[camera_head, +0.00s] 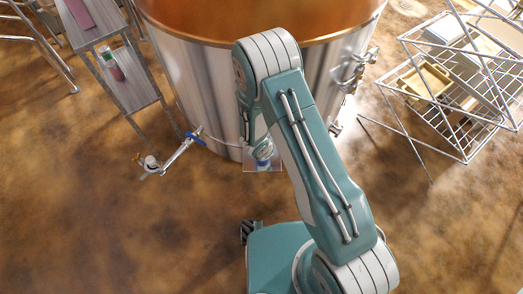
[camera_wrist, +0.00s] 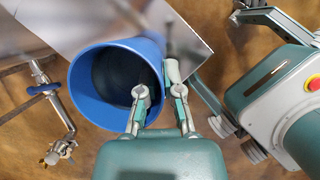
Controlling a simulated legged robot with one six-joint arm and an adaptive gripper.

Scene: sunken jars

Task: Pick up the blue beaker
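The blue beaker (camera_wrist: 88,104) is in the wrist view, its round opening facing the camera and its inside dark. My gripper (camera_wrist: 157,84) is at the beaker's right rim. Its left finger overlaps the opening and its right finger is outside the rim, so the beaker's wall lies between them. A gap shows between the left finger and the wall; I cannot tell whether the right finger touches it. In the head view, my arm hides much of this spot, and only a small bluish patch shows by my gripper (camera_head: 262,150).
A pale square surface (camera_wrist: 190,42) lies beneath the beaker. A large metal vat (camera_head: 200,85) stands behind it. A pipe with a blue-handled valve (camera_head: 190,138) is to the left. A shelf with a bottle (camera_head: 112,68) is farther left; a wire rack (camera_head: 455,135) is right. Front-left floor is clear.

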